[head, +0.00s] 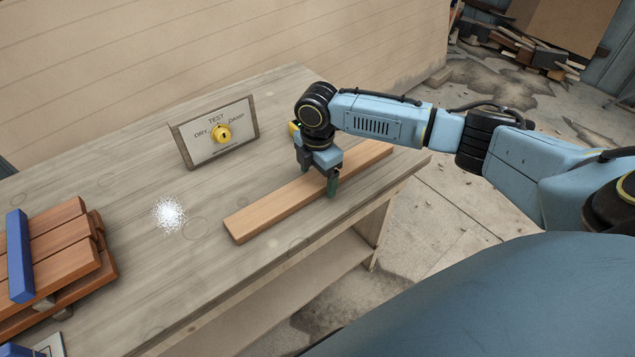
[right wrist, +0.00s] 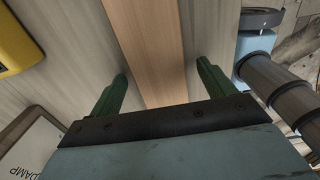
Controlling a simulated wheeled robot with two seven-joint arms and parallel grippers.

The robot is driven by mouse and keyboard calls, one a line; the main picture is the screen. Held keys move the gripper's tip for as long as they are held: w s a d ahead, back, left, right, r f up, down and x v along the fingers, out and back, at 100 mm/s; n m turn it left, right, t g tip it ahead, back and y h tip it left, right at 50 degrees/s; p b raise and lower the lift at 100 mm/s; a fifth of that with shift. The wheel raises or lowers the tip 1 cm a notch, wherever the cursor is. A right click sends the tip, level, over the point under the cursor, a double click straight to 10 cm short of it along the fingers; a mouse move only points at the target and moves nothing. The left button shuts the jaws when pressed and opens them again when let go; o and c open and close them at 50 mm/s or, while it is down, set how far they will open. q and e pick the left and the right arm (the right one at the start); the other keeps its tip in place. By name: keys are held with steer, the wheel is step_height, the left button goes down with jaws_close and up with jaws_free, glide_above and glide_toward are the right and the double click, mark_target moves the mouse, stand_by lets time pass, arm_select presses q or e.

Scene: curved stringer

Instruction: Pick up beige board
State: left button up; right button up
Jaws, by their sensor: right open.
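The beige board (head: 275,205) is a long, light wooden plank lying flat on the workbench, near its front edge. My right gripper (head: 322,186) is over the board's right part, pointing down. In the right wrist view the board (right wrist: 150,40) runs between the two green fingers of my right gripper (right wrist: 160,85). The fingers are apart, one on each side of the board, with a gap to each edge. I cannot tell how far the fingertips are above the bench top. My left gripper is not in view.
The workbench (head: 130,215) carries a sign panel (head: 215,133) with a yellow knob at the back. A stack of reddish-brown boards (head: 60,255) with a blue bar (head: 18,255) stands at the left. A white speckled spot (head: 169,214) marks the bench top. Scrap wood (head: 520,45) lies on the far floor.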

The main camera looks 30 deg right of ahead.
steer(key=c, duration=1.4)
steer(key=shift+c, duration=0.2)
steer(key=shift+r, duration=0.1)
